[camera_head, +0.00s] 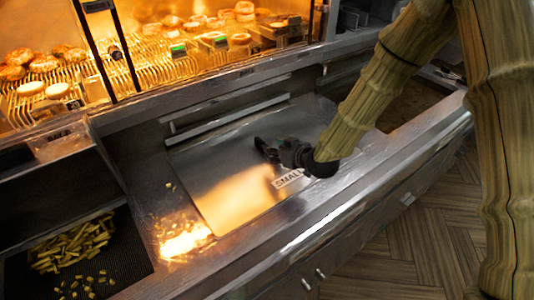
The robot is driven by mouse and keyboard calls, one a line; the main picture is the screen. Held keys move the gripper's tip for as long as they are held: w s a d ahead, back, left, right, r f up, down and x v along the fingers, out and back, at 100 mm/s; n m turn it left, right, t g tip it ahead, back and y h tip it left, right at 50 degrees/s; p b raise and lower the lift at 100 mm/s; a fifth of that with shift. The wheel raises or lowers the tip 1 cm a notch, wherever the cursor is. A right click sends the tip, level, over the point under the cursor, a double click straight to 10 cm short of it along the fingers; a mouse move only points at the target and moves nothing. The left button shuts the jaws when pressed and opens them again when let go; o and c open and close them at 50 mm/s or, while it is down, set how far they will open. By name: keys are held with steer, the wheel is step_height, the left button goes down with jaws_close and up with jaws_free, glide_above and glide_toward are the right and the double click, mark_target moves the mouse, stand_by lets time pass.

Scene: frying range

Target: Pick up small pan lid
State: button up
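The small pan lid (235,185) is a flat, shiny metal plate set in the counter. It has a white label reading "SMALL" (288,179) near its right front. My gripper (268,150) is a dark shape over the right part of the lid, just behind the label. My arm comes down to it from the upper right. The fingers are small and dark, so I cannot tell whether they are open or shut, or whether they touch the lid. Any handle under the gripper is hidden.
A tray of fries (75,245) is at the lower left, with loose bits on the counter. A lit warming rack (150,55) with buns stands behind. The metal counter edge (330,225) runs along the front, with wooden floor (430,245) beyond it.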

steer(key=shift+a+r, duration=0.15)
steer(key=w+f, duration=0.1)
steer(key=w, duration=0.1)
steer(key=w+a+f+p, duration=0.1)
steer(key=w+f+p, duration=0.1)
steer(key=w, duration=0.1)
steer(key=shift+w+a+f, duration=0.3)
steer(key=shift+f, duration=0.1)
steer(key=shift+w+a+f+p, duration=0.15)
steer(key=shift+w+a+p, duration=0.05)
steer(key=shift+p, duration=0.15)
steer(key=shift+a, duration=0.2)
steer(key=shift+s+a+r, duration=0.25)
steer(key=shift+s+r, duration=0.05)
steer(key=shift+s, duration=0.15)
steer(key=shift+w+f, duration=0.65)
steer(key=shift+s+d+r, duration=0.1)
steer(key=shift+s+r, duration=0.1)
steer(key=shift+s, duration=0.05)
steer(key=c, duration=0.7)
jaws_close()
steer(key=shift+w, duration=0.1)
